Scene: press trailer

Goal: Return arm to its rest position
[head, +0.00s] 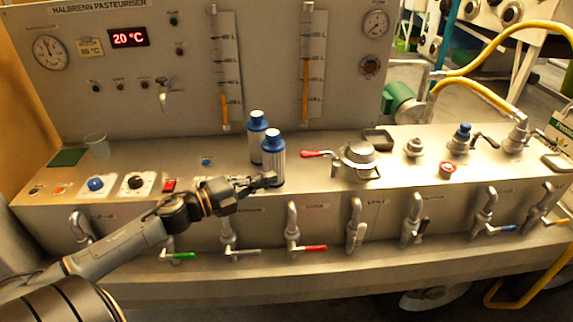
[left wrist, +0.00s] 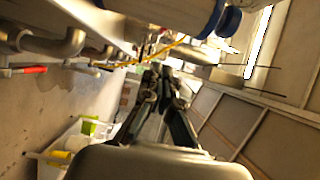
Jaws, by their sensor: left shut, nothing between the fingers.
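My left arm comes in from the lower left in the head view. Its gripper (head: 268,179) is shut and empty, in front of the counter's bottles. Its fingers also show together in the left wrist view (left wrist: 165,78). A blue-capped bottle (head: 273,165) is right at the fingertips in the head view; whether they touch I cannot tell. A bottle (left wrist: 178,10) with a blue cap shows close at the top of the left wrist view. My right gripper is not in view.
A second blue-capped bottle (head: 257,134) stands just behind the first. A clear cup (head: 97,145) stands at the counter's left. A row of taps, including a red-handled one (head: 306,248), lines the front. The steel lid fitting (head: 358,161) stands right of the bottles.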

